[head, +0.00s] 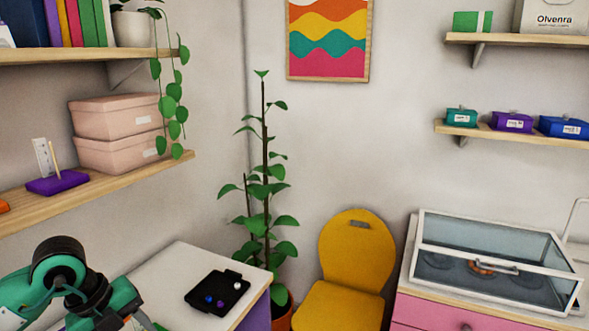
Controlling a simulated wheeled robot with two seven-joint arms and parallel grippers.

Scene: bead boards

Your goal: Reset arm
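My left arm (70,285), teal with black joints, comes in at the lower left beside the white table (180,262). Only its upper links show, and its gripper cannot be seen. My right arm and gripper are not in this view. A black bead board (232,297) lies on the white table, apart from the visible arm. It carries small beads: a blue one (209,299), a purple one (220,303) and a white one (237,286).
A wooden shelf (110,192) above my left arm holds pink boxes (118,118) and a purple block with a peg (58,182). A potted plant (265,190) and yellow chair (350,250) stand right of the table. A glass-lidded case (495,262) sits on a pink cabinet (435,313).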

